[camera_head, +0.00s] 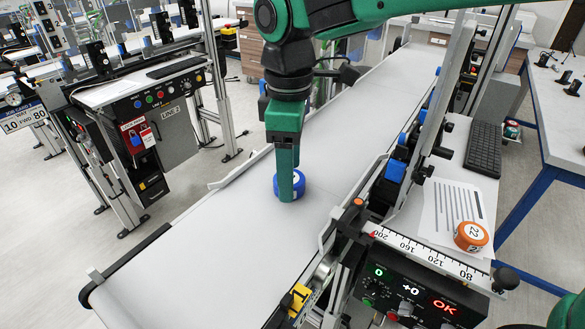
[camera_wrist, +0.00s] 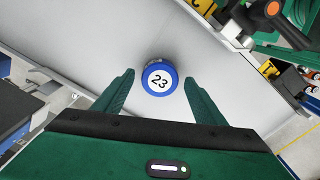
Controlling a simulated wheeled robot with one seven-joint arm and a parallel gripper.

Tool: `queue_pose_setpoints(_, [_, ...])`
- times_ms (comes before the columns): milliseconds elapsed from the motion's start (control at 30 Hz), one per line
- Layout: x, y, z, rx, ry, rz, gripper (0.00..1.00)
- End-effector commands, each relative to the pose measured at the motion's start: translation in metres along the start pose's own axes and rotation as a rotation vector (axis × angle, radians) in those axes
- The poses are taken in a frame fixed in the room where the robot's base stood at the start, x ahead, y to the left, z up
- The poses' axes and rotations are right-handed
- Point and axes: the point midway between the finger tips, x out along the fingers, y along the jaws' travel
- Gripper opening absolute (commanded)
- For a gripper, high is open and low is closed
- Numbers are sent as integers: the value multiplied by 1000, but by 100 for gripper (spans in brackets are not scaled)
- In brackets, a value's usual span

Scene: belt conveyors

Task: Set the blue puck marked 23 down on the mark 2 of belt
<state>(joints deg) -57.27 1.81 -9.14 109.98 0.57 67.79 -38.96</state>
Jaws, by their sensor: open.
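The blue puck marked 23 (camera_head: 301,184) rests on the pale belt (camera_head: 210,240), partly hidden behind my gripper in the head view. In the wrist view the puck (camera_wrist: 159,78) shows its white top with the number 23, in the gap just beyond the fingertips. My gripper (camera_head: 287,190) points down over the belt at the puck. In the wrist view the gripper (camera_wrist: 158,80) is open, with a finger on each side and clear space between each finger and the puck. I cannot make out a mark 2 on the belt.
An orange puck marked 22 (camera_head: 470,236) sits on the right side shelf beside a printed sheet (camera_head: 452,210). A scale (camera_head: 425,252) and a control box (camera_head: 415,295) reading OK stand at the belt's right edge. Side rails border the belt; its near stretch is clear.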

Motion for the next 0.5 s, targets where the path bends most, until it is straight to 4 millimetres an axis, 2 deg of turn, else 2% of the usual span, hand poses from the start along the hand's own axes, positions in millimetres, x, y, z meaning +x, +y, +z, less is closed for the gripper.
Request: queue_pose_setpoints(500, [-92,0,0,1,3,1,64])
